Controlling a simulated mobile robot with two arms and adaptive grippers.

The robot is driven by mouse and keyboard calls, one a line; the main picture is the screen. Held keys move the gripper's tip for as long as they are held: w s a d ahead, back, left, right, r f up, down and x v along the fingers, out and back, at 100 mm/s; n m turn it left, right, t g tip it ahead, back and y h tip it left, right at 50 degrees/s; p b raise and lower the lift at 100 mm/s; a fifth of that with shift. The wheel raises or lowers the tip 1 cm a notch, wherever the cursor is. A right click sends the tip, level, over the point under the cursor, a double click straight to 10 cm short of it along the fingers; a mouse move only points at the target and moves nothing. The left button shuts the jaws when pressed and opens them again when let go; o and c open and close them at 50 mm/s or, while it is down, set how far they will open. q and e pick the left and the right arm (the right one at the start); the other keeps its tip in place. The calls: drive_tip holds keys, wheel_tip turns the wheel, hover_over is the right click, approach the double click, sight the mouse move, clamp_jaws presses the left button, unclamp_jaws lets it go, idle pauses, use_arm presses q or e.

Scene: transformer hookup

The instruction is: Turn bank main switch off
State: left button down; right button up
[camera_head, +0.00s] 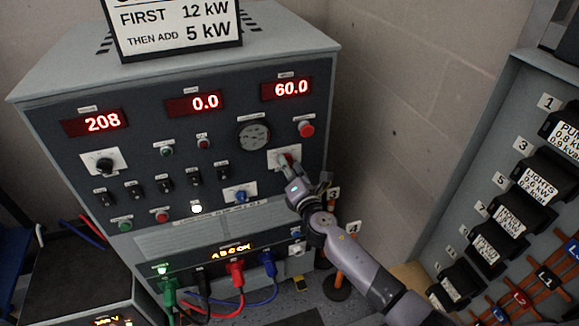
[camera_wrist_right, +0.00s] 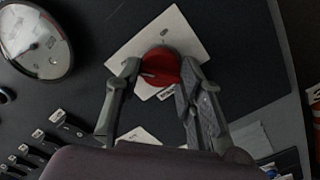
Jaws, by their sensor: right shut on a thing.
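A red rotary knob (camera_wrist_right: 160,64) sits on a white plate (camera_wrist_right: 185,40) on the dark front panel of the grey cabinet (camera_head: 60,165). In the head view the plate (camera_head: 276,156) is at the panel's right, and the knob is mostly hidden by my right gripper (camera_head: 287,162). In the wrist view my right gripper (camera_wrist_right: 160,76) has one finger on each side of the red knob and is shut on it. The label by the knob is too small to read. My left gripper is not in view.
Red displays read 208 (camera_head: 95,122), 0.0 (camera_head: 195,103) and 60.0 (camera_head: 287,89). A dial gauge (camera_head: 253,136) and a red push button (camera_head: 306,129) are close to the gripper. Coloured plugs and cables (camera_head: 236,273) fill the lower panel. A rack of black breakers (camera_head: 525,215) stands at right.

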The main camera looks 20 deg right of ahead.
drive_tip(key=shift+n, duration=0.6)
drive_tip(key=shift+f, duration=0.1)
drive_tip(key=o, duration=1.2)
drive_tip(key=shift+c, duration=0.2)
drive_tip(key=s, duration=1.2)
drive_tip(key=shift+d, duration=0.25)
